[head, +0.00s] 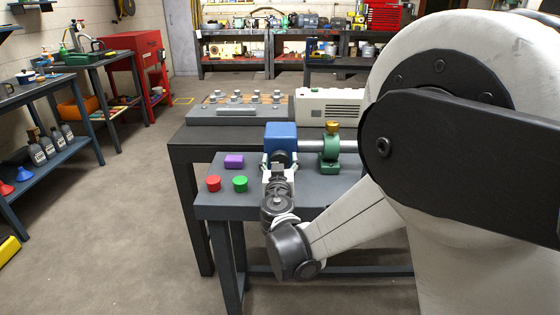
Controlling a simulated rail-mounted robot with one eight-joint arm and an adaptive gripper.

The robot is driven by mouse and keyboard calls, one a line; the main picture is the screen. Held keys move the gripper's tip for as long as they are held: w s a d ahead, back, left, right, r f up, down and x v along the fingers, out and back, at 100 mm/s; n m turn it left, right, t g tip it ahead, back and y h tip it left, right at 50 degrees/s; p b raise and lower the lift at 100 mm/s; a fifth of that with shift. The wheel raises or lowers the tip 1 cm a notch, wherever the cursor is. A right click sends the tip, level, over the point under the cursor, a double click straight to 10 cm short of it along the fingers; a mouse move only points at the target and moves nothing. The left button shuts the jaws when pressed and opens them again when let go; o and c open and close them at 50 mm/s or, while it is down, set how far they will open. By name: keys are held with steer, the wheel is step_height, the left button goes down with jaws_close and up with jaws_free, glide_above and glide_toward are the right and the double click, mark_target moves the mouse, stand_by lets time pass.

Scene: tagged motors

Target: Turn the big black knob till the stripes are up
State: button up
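My gripper (279,163) is at the front of a blue motor block (281,131) on the near dark table. A dark round part (279,156), which looks like the black knob, shows at the block's front face between my two fingers. The fingers lie on either side of it, but I cannot tell whether they touch it. My gripper and wrist hide most of it, and I see no stripes. A silver shaft (313,146) runs right from the block to a green stand (330,150) with a brass-coloured top.
Behind are a grey fixture (237,110) and a cream box (328,106). My arm hides the right side.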

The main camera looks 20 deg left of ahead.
steer(key=c, duration=0.8)
